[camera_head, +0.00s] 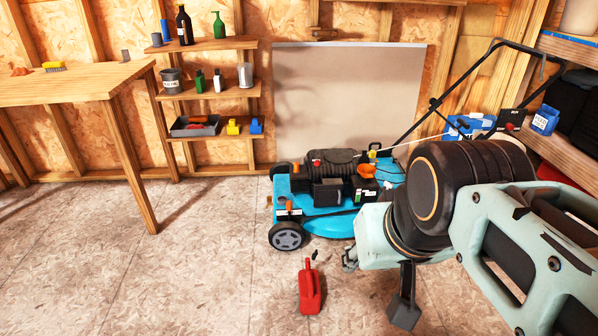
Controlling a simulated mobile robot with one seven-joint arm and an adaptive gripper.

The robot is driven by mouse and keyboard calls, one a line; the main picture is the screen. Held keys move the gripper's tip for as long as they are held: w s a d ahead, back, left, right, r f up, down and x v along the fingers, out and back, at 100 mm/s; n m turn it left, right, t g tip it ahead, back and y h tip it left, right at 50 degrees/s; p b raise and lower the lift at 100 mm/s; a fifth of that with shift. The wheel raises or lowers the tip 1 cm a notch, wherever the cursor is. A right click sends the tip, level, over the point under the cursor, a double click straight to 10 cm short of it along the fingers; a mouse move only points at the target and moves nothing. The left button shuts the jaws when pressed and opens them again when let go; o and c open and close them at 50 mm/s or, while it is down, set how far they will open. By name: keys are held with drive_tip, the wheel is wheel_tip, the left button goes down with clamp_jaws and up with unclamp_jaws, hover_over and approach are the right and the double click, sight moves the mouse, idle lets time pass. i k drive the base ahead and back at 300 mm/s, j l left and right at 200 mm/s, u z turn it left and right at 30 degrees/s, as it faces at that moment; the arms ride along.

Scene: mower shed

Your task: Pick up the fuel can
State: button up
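The red fuel can (310,290) stands on the floor in front of the mower, near the bottom middle of the head view. It has a narrow upper part with a dark tip near its top. My gripper (350,261) is at the end of my arm, to the right of the can and above it in the picture. It looks apart from the can. Only a small grey part of it shows past my pale green arm link, so its fingers cannot be made out.
A blue lawn mower (325,222) stands behind the can. A wooden workbench (75,82) is at the left, with a wooden shelf (215,92) of bottles and bins beside it. More shelving (565,150) is at the right. The floor left of the can is clear.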

sight(309, 286)
drive_tip(key=i, duration=1)
